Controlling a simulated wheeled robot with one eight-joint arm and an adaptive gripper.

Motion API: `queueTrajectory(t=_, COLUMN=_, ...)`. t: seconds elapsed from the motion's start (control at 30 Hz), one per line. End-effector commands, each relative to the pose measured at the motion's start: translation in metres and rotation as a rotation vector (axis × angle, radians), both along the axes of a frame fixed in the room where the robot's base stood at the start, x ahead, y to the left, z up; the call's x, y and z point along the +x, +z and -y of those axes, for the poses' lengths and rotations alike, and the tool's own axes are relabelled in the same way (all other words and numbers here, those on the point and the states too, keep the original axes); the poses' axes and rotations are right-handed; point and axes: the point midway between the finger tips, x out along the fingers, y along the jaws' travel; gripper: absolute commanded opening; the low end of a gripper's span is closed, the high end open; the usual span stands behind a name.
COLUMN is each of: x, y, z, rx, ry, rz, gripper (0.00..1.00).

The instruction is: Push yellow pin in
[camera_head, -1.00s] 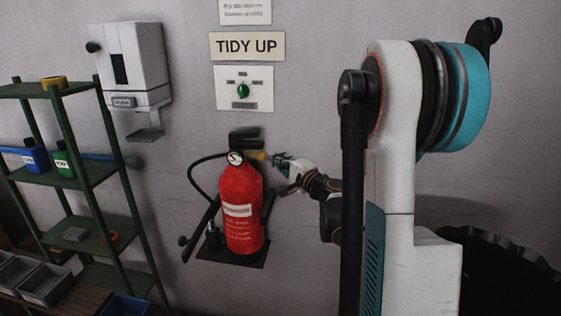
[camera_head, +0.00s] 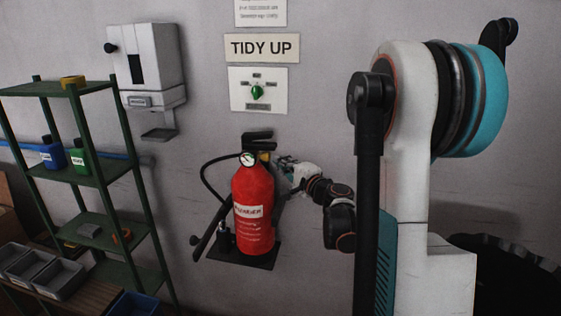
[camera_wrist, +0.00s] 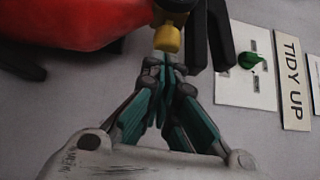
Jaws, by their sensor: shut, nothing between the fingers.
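The yellow pin (camera_wrist: 167,38) shows in the wrist view at the neck of the red fire extinguisher, below its black handle. It also shows small in the head view (camera_head: 265,157). My gripper (camera_wrist: 166,62) is shut and empty, its fingertips right at the outer end of the pin; whether they touch it I cannot tell. In the head view my gripper (camera_head: 277,162) is to the right of the extinguisher's neck. The red fire extinguisher (camera_head: 254,210) stands upright on a black wall bracket (camera_head: 243,254). The pin's inner end is hidden in the valve.
A black hose (camera_head: 203,180) curves left of the extinguisher. A green knob panel (camera_head: 258,91) and a TIDY UP sign (camera_head: 261,48) are on the wall above. A green shelf (camera_head: 93,174) stands at left, below a white dispenser (camera_head: 147,60).

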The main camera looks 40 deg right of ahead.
Motion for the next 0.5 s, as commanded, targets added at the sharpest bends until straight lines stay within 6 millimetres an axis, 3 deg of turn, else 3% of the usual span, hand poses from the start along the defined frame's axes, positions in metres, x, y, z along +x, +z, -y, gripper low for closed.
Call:
queueTrajectory(t=0.3, x=-0.066, y=-0.003, z=0.0, rx=0.0, ry=-0.006, rz=0.0, gripper=0.0)
queueTrajectory(t=0.5, x=-0.093, y=-0.004, z=-0.002, rx=0.0, ry=-0.004, rz=0.0, gripper=0.0)
